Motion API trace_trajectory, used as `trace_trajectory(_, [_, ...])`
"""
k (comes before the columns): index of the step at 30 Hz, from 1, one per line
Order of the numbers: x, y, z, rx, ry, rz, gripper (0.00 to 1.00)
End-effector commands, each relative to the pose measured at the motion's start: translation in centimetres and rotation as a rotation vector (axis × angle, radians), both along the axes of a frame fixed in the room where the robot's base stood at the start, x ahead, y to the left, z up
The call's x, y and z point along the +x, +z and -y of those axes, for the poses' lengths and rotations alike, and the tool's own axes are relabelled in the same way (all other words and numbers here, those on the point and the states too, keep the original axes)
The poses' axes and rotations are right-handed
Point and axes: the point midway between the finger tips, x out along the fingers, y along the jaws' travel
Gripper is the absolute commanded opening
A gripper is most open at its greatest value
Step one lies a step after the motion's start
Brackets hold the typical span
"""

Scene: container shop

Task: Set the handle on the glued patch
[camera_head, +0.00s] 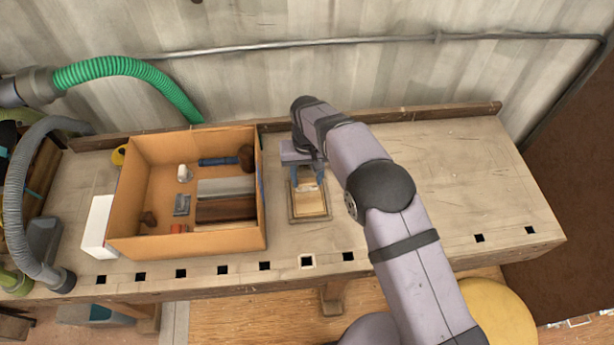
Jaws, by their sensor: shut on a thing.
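My gripper (307,184) is over a small wooden board (311,211) on the workbench, just right of the cardboard box. Its blue fingers point down and are shut on a small pale thing, likely the handle (307,188), mostly hidden between them. The handle is at the upper part of the board. I cannot tell whether it touches the board or is held just above it. The board is framed by a darker rim. The glued patch cannot be made out from the board's pale surface.
An open cardboard box (117,229) left of the board holds a blue cylinder (218,161), wood strips and small parts. A white block (97,227) stands at its left. The workbench (450,170) is clear right of my arm. Square holes line its front edge.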

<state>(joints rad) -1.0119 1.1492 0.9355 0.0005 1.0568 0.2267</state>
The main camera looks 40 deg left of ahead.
Motion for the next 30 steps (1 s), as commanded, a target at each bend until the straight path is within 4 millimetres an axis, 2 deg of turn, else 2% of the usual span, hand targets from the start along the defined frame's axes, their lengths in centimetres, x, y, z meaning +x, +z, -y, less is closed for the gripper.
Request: trace_trajectory(30, [0.00,-0.66,0.00,0.000,0.000,0.000,0.22])
